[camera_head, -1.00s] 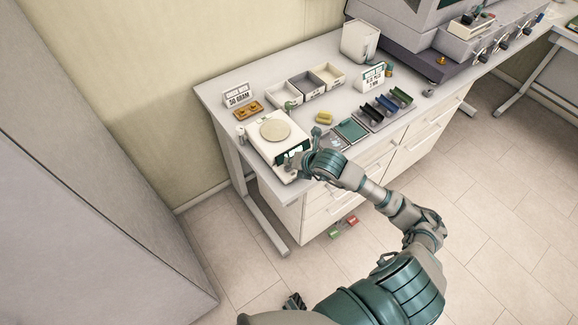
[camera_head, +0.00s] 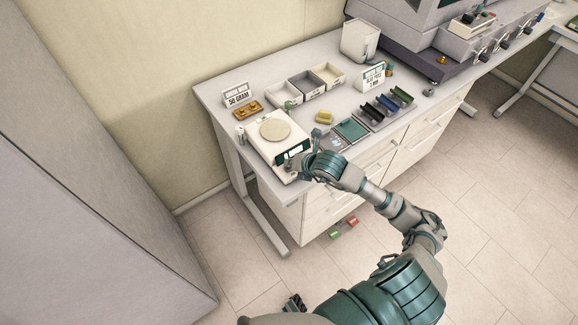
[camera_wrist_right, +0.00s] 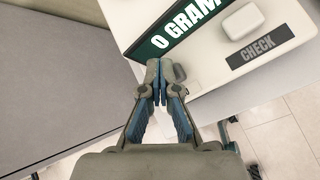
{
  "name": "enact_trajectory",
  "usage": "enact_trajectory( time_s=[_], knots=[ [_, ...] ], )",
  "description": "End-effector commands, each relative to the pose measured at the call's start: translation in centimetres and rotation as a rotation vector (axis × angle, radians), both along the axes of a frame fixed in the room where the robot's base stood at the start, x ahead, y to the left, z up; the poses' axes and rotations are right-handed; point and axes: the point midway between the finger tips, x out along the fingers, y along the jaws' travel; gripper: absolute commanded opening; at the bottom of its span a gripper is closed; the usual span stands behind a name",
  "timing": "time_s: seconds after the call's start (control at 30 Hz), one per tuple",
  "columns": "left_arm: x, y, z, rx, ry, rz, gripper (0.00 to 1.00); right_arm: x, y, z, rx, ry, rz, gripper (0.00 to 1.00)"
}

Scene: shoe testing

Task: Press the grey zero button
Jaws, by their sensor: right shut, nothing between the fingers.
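The white scale (camera_head: 263,133) with a round beige plate stands at the left front of the bench. Its dark display (camera_head: 293,151) also shows in the right wrist view (camera_wrist_right: 149,46), with "0 GRAM" in part view. My right gripper (camera_wrist_right: 158,72) is shut and empty at the scale's front panel; it also shows in the head view (camera_head: 290,166). A small grey button (camera_wrist_right: 180,73) sits just right of the fingertips, partly hidden by them. I cannot tell whether they touch. A dark gripper part (camera_head: 293,302), seemingly my left gripper, shows at the bottom.
A pale button (camera_wrist_right: 243,21) sits above a "CHECK" label (camera_wrist_right: 259,49) on the scale. Behind are open boxes (camera_head: 306,84); to the right are a green pad (camera_head: 351,130) and dark trays (camera_head: 385,107). A grey cabinet (camera_head: 80,190) stands on the left.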

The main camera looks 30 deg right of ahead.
Motion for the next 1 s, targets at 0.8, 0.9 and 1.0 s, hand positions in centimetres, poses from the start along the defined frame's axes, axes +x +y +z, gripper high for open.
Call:
enact_trajectory(
  time_s=[0.8, 0.9, 1.0],
  knots=[
    [0.3, 0.0, 1.1, 0.0, -0.004, 0.0, 0.4, 0.0, 0.0, 1.8, 0.0, 0.001, 0.001, 0.0],
    [0.2, 0.0, 1.0, 0.0, -0.004, 0.0, 0.4, 0.0, 0.0, 1.8, 0.0, 0.001, 0.001, 0.0],
    [0.2, 0.0, 1.0, 0.0, -0.004, 0.0, 0.4, 0.0, 0.0, 1.8, 0.0, 0.001, 0.001, 0.0]
  ],
)
